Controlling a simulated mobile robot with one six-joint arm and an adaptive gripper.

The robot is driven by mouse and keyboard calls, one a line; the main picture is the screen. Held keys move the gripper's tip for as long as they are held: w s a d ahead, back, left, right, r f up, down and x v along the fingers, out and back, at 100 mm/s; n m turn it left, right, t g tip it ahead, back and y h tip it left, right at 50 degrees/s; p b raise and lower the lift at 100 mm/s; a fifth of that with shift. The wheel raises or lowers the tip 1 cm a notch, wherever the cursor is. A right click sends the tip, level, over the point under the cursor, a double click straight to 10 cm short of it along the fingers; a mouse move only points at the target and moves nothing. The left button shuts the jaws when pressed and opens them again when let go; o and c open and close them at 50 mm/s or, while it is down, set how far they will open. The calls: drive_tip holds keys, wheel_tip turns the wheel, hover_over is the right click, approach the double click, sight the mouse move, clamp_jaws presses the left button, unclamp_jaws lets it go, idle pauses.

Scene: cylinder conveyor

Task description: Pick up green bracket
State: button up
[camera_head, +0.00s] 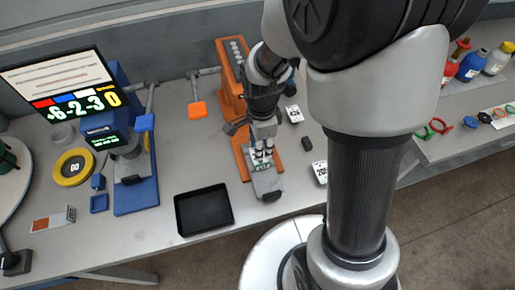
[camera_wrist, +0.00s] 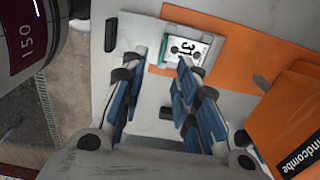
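I cannot identify the green bracket with certainty. A dark green part (camera_head: 7,157) stands on a round pale plate at the left edge of the head view, and green ring-shaped pieces (camera_head: 424,133) lie on the right-hand bench. My gripper (camera_head: 262,151) is far from both, pointing down over the front end of the orange device. In the wrist view my gripper (camera_wrist: 155,85) has its blue-padded fingers spread apart, with nothing visible between them. A white plate marked 31 (camera_wrist: 187,48) with a green edge lies just beyond the fingertips.
An orange device (camera_head: 229,75) stands below my gripper. A black tray (camera_head: 204,210) is at the front of the bench. A blue stand (camera_head: 135,197), a yellow ring (camera_head: 74,167) and a screen reading 6-2-3-0 (camera_head: 65,85) are on the left. Bottles (camera_head: 470,66) stand at far right.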

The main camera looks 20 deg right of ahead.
drive_tip(key=b, duration=0.2)
hover_over(263, 164)
drive_tip(key=f, duration=0.4)
drive_tip(key=a+f, duration=0.1)
drive_tip(key=f, duration=0.2)
drive_tip(key=shift+s, duration=0.2)
drive_tip(key=shift+w+d+f+b, duration=0.15)
drive_tip(key=shift+f+b, duration=0.1)
drive_tip(key=shift+f, duration=0.6)
drive_tip(key=shift+d+f+b, duration=0.2)
drive_tip(key=shift+f+b, duration=0.1)
drive_tip(key=shift+f, duration=0.6)
drive_tip(key=shift+w+d+f+b, duration=0.15)
drive_tip(key=shift+f+b, duration=0.1)
drive_tip(key=shift+f, duration=0.6)
drive_tip(key=shift+r, duration=0.1)
drive_tip(key=shift+c, duration=0.3)
clamp_jaws()
